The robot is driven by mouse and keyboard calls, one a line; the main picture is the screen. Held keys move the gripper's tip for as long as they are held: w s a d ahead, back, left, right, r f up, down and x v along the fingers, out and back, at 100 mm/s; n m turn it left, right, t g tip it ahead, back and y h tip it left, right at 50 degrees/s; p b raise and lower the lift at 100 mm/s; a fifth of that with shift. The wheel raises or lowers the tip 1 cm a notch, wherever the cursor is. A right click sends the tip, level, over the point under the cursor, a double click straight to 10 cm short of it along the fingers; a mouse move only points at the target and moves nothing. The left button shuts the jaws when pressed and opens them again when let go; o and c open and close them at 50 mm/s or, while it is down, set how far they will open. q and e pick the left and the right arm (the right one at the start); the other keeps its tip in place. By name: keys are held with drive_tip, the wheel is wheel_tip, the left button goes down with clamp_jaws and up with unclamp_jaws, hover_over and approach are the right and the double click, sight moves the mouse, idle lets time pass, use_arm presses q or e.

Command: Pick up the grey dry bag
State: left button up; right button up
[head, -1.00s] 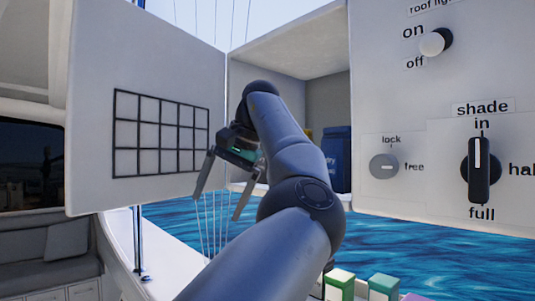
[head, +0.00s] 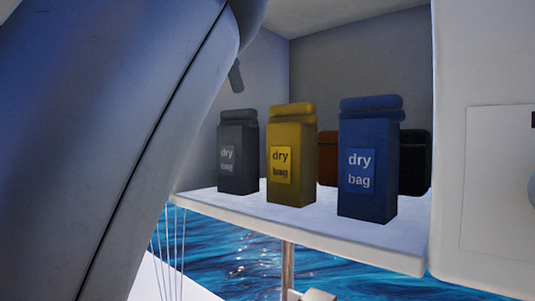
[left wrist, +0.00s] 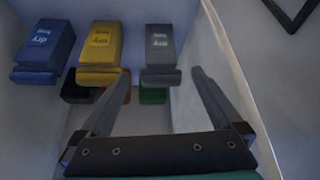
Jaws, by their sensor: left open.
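The grey dry bag (head: 238,155) stands upright at the left end of the row on the white shelf. It also shows at the top of the left wrist view (left wrist: 160,45), right of the yellow bag. My left gripper (left wrist: 158,74) is open and empty. In the wrist view its two fingertips lie either side of the grey bag's near end, with no visible contact. In the head view my left arm covers the left side, and only a dark finger shows above the grey bag. My right gripper is not in view.
A yellow dry bag (head: 290,165) stands close right of the grey one, then a blue dry bag (head: 368,170). Behind them are a red-brown thing (head: 327,146) and a black thing (head: 415,160). A locker wall (left wrist: 225,90) is close on the wrist view's right. Water lies below the shelf (head: 300,222).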

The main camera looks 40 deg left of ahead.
use_arm(q)
hover_over(235, 151)
drive_tip(key=s+a, duration=0.1)
drive_tip(key=f, duration=0.6)
drive_tip(key=shift+a+f, duration=0.1)
drive_tip(key=shift+a, duration=0.1)
drive_tip(key=shift+w+f, duration=0.2)
drive_tip(key=shift+f, duration=0.2)
drive_tip(key=x, duration=0.4)
drive_tip(key=shift+w, duration=0.1)
drive_tip(key=shift+w+f, duration=0.25)
drive_tip(key=shift+f, duration=0.25)
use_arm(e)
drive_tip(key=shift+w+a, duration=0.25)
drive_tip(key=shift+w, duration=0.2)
use_arm(q)
clamp_jaws()
